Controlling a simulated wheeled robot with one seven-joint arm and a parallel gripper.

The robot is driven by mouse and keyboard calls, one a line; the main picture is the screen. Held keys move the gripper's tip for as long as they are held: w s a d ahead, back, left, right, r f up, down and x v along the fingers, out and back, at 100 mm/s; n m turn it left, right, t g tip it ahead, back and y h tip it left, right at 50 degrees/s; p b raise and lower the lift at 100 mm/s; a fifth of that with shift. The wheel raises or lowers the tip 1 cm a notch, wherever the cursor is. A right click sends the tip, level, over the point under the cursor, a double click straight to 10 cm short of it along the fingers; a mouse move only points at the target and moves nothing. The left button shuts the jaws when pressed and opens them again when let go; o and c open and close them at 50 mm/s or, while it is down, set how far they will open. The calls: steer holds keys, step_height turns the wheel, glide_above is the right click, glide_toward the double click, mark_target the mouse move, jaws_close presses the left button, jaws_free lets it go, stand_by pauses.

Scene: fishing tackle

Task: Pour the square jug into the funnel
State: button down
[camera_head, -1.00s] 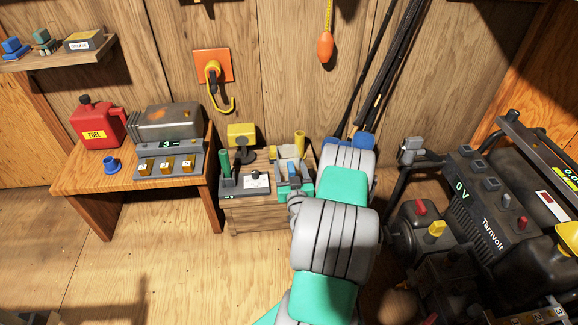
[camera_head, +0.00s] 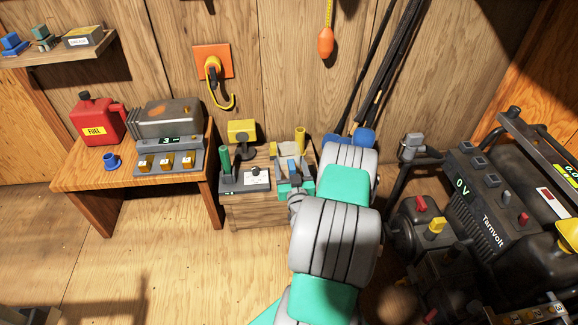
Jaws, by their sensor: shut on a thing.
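My gripper (camera_head: 295,187), with teal fingers, is at the wooden crate's top. It is shut on a pale grey, square-sided thing with a blue part (camera_head: 291,168), which looks like the square jug. My wrist and arm partly hide it, so its tilt and whether it touches the crate cannot be told. A yellow flared piece (camera_head: 568,236) on the black machine at the right edge looks like a funnel. A small blue flanged cup (camera_head: 111,161) on the left table also has a funnel-like shape. I cannot tell which is the funnel.
The crate (camera_head: 250,213) also carries a grey box with a green handle (camera_head: 225,160) and a yellow-headed lamp (camera_head: 241,133). A generator (camera_head: 490,215) fills the right.

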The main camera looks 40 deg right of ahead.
steer(key=shift+r, duration=0.1)
steer(key=s+d+r+m+g+h+p, duration=0.45)
steer(key=s+d+r+p, duration=0.35)
steer(key=s+d, duration=0.65)
steer(key=s+d+r+m+g+h+p, duration=0.3)
steer(key=s+d+r+g+p, duration=0.2)
steer(key=s+d+r, duration=0.7)
steer(key=s+d+f+m+g+p, duration=0.1)
steer(key=s+d+m+g, duration=0.2)
steer(key=s, duration=0.9)
steer(key=s+d+m+g+p, duration=0.15)
steer(key=s+d+g, duration=0.35)
steer(key=s, duration=0.6)
steer(key=s+a+r+m+g+y, duration=0.1)
steer(key=s+m+g, duration=0.2)
steer(key=s, duration=0.5)
steer(key=s+a+r+m+g+y+b, duration=0.1)
steer(key=s+r+m+g, duration=0.1)
steer(key=s, duration=0.7)
steer(key=shift+s+r+m+g, duration=0.2)
steer(key=shift+m+g, duration=0.3)
steer(key=shift+g, duration=0.65)
steer(key=shift+r, duration=0.1)
